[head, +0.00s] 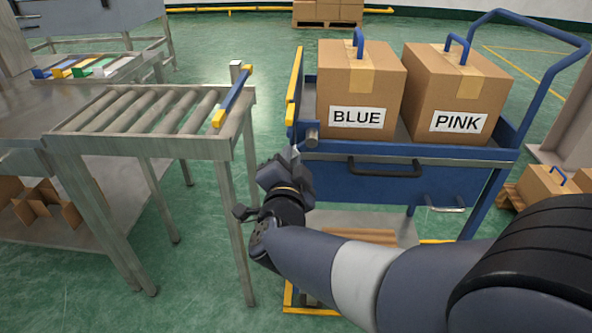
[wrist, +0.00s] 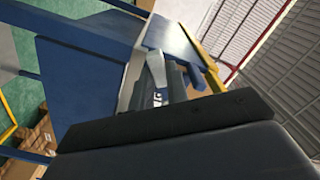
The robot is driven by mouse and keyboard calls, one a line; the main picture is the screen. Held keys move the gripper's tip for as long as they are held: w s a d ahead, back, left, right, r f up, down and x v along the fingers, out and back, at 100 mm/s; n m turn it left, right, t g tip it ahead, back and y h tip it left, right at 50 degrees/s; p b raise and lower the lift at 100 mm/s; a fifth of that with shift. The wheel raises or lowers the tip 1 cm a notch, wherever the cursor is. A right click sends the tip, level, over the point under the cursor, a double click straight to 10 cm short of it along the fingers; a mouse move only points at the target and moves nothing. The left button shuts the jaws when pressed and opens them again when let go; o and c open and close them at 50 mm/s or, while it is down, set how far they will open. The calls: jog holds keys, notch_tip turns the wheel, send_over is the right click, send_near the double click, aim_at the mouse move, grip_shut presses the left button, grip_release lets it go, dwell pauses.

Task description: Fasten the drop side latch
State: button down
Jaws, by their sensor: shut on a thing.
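The blue cart (head: 420,158) stands ahead on the right. Its drop side (head: 294,92), a blue panel with yellow edging, stands raised at the cart's left end. A grey metal latch part (head: 311,131) sits at the near left corner, beside the panel. My gripper (head: 291,160) is at this corner, just below and left of that part. In the wrist view, my gripper (wrist: 160,92) is shut on a pale metal piece (wrist: 156,66), which looks like the latch lever. The fingers hide much of it, and I cannot tell whether the latch is engaged.
Boxes labelled BLUE (head: 360,90) and PINK (head: 458,92) stand on the cart. A roller conveyor (head: 150,122) with a blue and yellow bar (head: 233,96) is at left. A narrow floor gap separates it from the cart. A dark handle (head: 385,168) juts from the cart's front.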

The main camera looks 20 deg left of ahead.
jog(key=shift+s+a+r+m+b, duration=0.15)
jog(key=shift+r+m+b, duration=0.35)
jog(key=shift+m, duration=0.8)
jog(key=shift+w+a+r+m+b, duration=0.15)
jog(key=shift+r+m+b, duration=0.4)
jog(key=shift+m, duration=0.75)
jog(key=shift+s+a+r+m+b, duration=0.2)
jog(key=shift+r+m+b, duration=0.3)
jog(key=shift+m, duration=0.8)
jog(key=c, duration=1.4)
grip_release()
jog(key=p+v, duration=0.2)
jog(key=v, duration=0.8)
jog(key=shift+s+p, duration=0.35)
jog(key=shift+p, duration=0.05)
